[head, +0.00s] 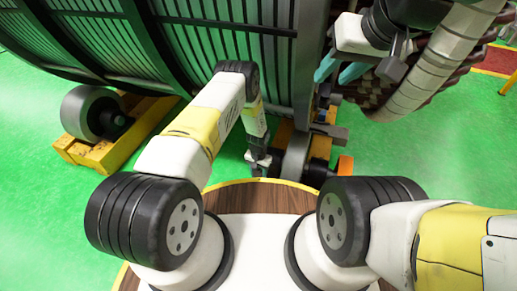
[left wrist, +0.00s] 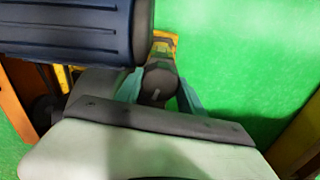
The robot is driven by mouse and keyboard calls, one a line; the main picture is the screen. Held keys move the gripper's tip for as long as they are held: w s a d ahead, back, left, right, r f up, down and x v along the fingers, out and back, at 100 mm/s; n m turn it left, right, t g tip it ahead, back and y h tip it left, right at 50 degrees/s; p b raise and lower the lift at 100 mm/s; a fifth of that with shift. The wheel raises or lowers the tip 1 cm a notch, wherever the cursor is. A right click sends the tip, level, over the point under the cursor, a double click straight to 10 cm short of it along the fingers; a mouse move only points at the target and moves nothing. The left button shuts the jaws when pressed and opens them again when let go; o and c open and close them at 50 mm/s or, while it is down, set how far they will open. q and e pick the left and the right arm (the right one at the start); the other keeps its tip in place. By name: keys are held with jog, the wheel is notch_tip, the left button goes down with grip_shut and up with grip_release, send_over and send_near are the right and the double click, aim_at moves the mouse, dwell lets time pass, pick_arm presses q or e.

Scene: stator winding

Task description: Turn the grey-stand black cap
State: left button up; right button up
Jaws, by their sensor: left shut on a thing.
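A dark, round cap (left wrist: 160,84) with a pale mark on its face sits between the teal fingers of my left gripper (left wrist: 158,98) in the left wrist view. The gripper is shut on it. In the head view my left gripper (head: 258,162) points down beside the large ribbed stator, and the cap there is too small and hidden to make out. My right gripper (head: 340,73) is at the upper right, with its teal fingers apart and nothing visible between them.
The large dark stator (head: 225,45) fills the top. A grey roller (head: 92,112) on a yellow stand (head: 125,130) is at the left. An orange part (head: 345,165) lies right of my left gripper. Bare green floor (head: 35,180) is at the left.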

aim_at(258, 173)
pick_arm(q)
jog(key=shift+w, duration=0.1)
dwell(0.3)
jog(key=o, duration=1.4)
jog(key=shift+c, duration=0.2)
notch_tip(258, 173, up, 8)
jog(key=shift+f, duration=0.1)
jog(key=shift+s, duration=0.2)
